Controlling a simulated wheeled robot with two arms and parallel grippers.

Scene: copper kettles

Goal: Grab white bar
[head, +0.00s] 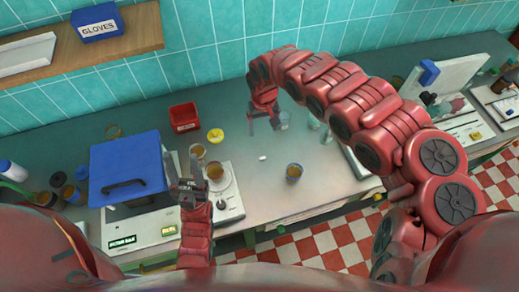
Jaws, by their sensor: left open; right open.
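A small white bar (263,157) lies on the grey bench top, in the open middle of the bench. My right gripper (264,122) reaches down from the back with its fingers apart, empty, behind the bar and apart from it. My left gripper (187,166) is at the left, in front of the blue-lidded device, with its fingers apart and well left of the bar. I see nothing between its fingers.
A cup of brown liquid (294,173) stands right of the bar. A white hotplate (230,203) with a cup stands left. A yellow dish (215,135), red box (184,117) and blue-lidded device (127,168) are further left. Clear glassware stands near my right gripper.

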